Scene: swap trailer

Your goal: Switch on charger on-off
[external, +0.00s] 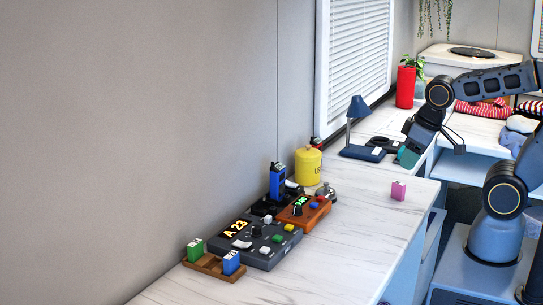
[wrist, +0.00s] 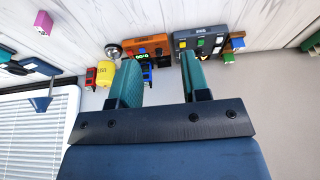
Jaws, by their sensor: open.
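In the external view a blue handset (external: 277,182) stands upright in a low black holder (external: 266,206), which may be the charger, by the wall. In front of it is an orange box (external: 301,213) with a green display, a dark knob and coloured buttons. I cannot tell which control is the charger on-off switch. The wrist view shows the orange box (wrist: 152,42) and the blue handset (wrist: 147,76) beyond the fingers, partly covered. My gripper (external: 407,157) is open and empty above the counter's far end, well right of these; its teal fingers (wrist: 160,80) are apart.
A dark grey panel (external: 248,256) reading "A 23" and a wooden tray (external: 203,265) with blocks lie left. A yellow canister (external: 308,166), silver bell (external: 326,193) and blue lamp (external: 358,107) stand nearby. A pink block (external: 398,190) sits alone; the counter front is clear.

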